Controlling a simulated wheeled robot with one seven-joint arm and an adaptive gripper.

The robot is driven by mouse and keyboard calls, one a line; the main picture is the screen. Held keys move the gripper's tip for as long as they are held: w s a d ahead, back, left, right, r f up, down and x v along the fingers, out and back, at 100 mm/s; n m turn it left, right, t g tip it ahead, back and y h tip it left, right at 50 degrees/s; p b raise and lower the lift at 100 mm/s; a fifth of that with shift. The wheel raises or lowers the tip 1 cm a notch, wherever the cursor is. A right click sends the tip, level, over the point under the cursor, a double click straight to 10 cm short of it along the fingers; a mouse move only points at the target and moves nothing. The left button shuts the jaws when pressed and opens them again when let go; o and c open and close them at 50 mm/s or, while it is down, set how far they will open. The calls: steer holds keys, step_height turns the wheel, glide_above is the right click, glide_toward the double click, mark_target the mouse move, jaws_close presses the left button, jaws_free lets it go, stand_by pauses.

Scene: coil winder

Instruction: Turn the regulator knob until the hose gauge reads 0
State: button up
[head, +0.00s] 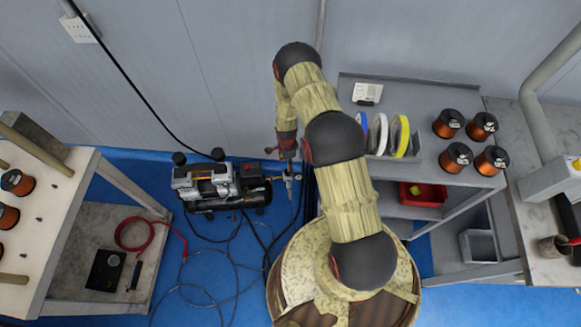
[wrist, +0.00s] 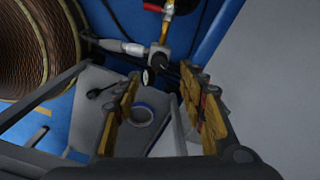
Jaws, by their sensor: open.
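My gripper (wrist: 163,82) is open, with one yellow-padded finger on each side and nothing held between them. In the wrist view a grey metal hose fitting (wrist: 150,50) lies just beyond the fingertips, apart from them as far as I can tell. I cannot clearly pick out the regulator knob. In the head view my gripper (head: 287,146) is above the upright fitting (head: 289,180), right of the compressor.
The compressor (head: 203,180) stands on the blue floor by the wall, with hoses (head: 232,245) spread in front. A grey shelf unit (head: 428,92) with wire spools is at right. A workbench (head: 60,215) is at left. A red valve handle (wrist: 153,7) shows beyond the fitting.

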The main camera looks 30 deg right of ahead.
mark_target(287, 172)
steer(key=shift+s+f+m, duration=0.1)
steer(key=shift+f+m, duration=0.2)
steer(key=shift+f, duration=0.1)
step_height(287, 172, down, 7)
steer(key=b, duration=0.2)
steer(key=shift+f+b, duration=0.1)
steer(key=shift+b, duration=0.2)
steer(key=shift+c, duration=0.8)
jaws_close()
